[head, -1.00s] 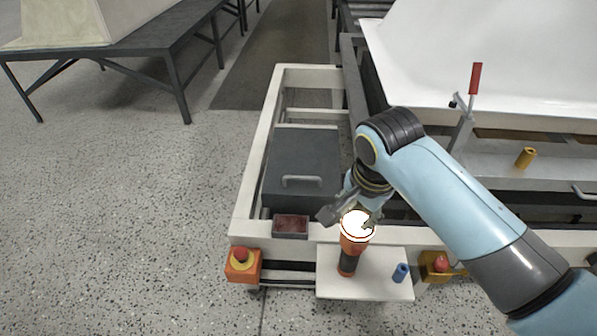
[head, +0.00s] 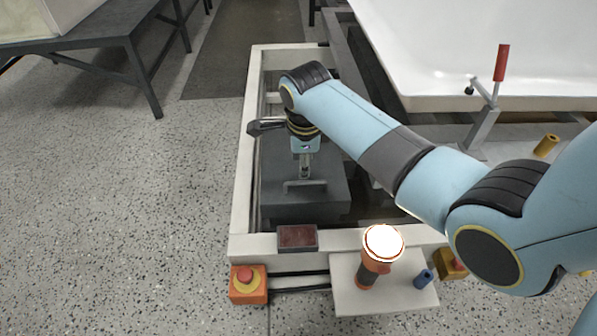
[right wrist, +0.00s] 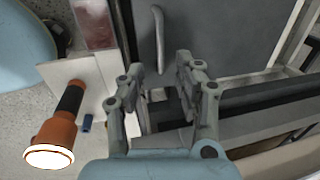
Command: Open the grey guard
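The grey guard (head: 292,207) is a dark grey box-like cover within the cream frame, and it looks shut. Its light handle (head: 305,185) is on the upper face near the front edge. My right gripper (head: 305,172) points down above the guard, just behind the handle as seen from the head. In the right wrist view my right gripper (right wrist: 155,80) has its fingers spread with nothing between the tips. There the handle (right wrist: 158,38) appears beyond the fingertips, apart from them, on the guard's panel (right wrist: 215,35). My left gripper is not in view.
A lit orange lamp (head: 374,262) and a blue cylinder (head: 423,278) stand on a white shelf (head: 345,295). A dark tray with a red inside (head: 298,237) sits on the frame's front rail. A red button box (head: 248,284) is at the front left. A white tub shell (head: 450,50) lies right.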

